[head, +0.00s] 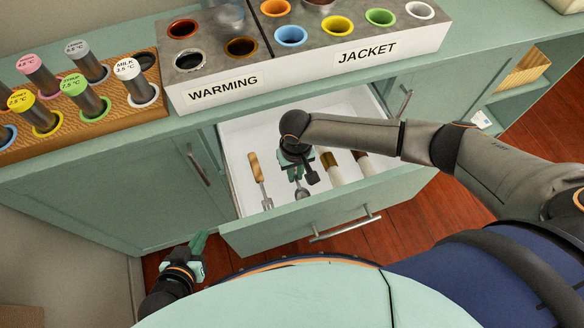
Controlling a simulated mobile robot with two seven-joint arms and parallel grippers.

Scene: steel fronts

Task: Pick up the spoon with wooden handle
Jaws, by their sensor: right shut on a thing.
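The open drawer (240,140) holds several utensils. A spoon shows its metal bowl (302,194) just below my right gripper; its handle is hidden by the gripper and wrist. My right gripper (299,177) reaches down into the drawer and is shut on this spoon. I cannot tell whether the spoon is clear of the drawer floor. My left gripper (199,245) is at the lower left, outside the drawer and apart from the utensils; whether its fingers are open or shut is unclear.
A fork with an orange-brown handle (257,168) lies left of the spoon. Utensils with a wooden handle (328,160) and a dark red handle (361,157) lie to the right. The drawer front (280,228) stands out toward me. Bottle racks (110,118) stand on the counter above.

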